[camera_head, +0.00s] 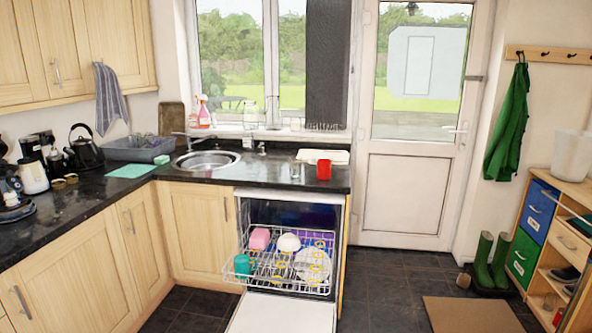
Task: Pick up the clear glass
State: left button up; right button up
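A small, faint, see-through shape that looks like the clear glass (297,171) stands on the dark countertop, left of the red mug (324,169). It is too small and blends too much with the dark stone for me to be certain. The countertop (262,176) there is above the open dishwasher. Neither of my grippers is in the head view.
The dishwasher door (282,313) is down and its rack (285,268) is out, holding a teal mug (242,264), a pink item (260,238) and dishes. The sink (208,160) is left of the glass-like shape. Dark floor (385,290) is clear right of the dishwasher.

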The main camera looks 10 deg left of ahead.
aim_at(295, 162)
jog(key=l+z, duration=0.1)
jog(key=z, duration=1.3)
jog(key=i+u, duration=0.1)
jog(key=i, duration=0.55)
jog(key=i+l+u, duration=0.15)
jog(key=i, duration=0.45)
jog(key=i+u, duration=0.35)
jog(key=i, duration=0.3)
jog(key=i+u, duration=0.3)
jog(key=i, duration=0.3)
jog(key=i+u, duration=0.15)
jog(key=i, duration=0.55)
jog(key=i+l+u, duration=0.1)
jog(key=i, duration=0.6)
jog(key=i+u, duration=0.2)
jog(key=i, duration=0.5)
jog(key=i+u, duration=0.2)
jog(key=i, duration=0.5)
jog(key=i+l+u, duration=0.1)
jog(key=i+u, duration=0.25)
jog(key=i, duration=0.15)
jog(key=i+l+u, duration=0.2)
jog(key=i+u, duration=0.15)
jog(key=i, duration=0.15)
jog(key=u, duration=1.55)
